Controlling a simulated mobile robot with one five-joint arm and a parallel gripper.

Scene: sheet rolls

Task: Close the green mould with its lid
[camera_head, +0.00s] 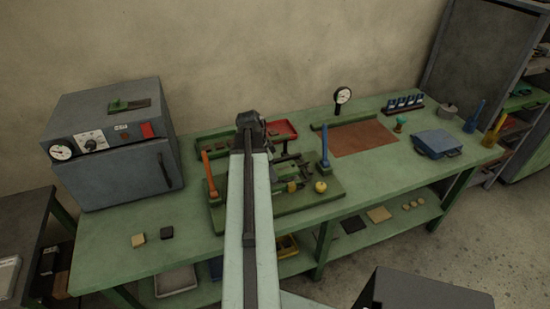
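My arm reaches up the middle of the view over the green bench (370,190). My gripper (284,158) seems to be among the dark parts just right of the arm's far end; its fingers are too small and covered to read. A green tray-like piece (215,146) shows left of the arm, partly hidden by it.
A green base with an orange handle (210,175) and a blue handle (325,148) stands mid-bench, with a yellow ball (320,187). A red tray (283,130) is behind. A brown mat (362,138), dial gauge (342,97) and blue box (436,143) stand right.

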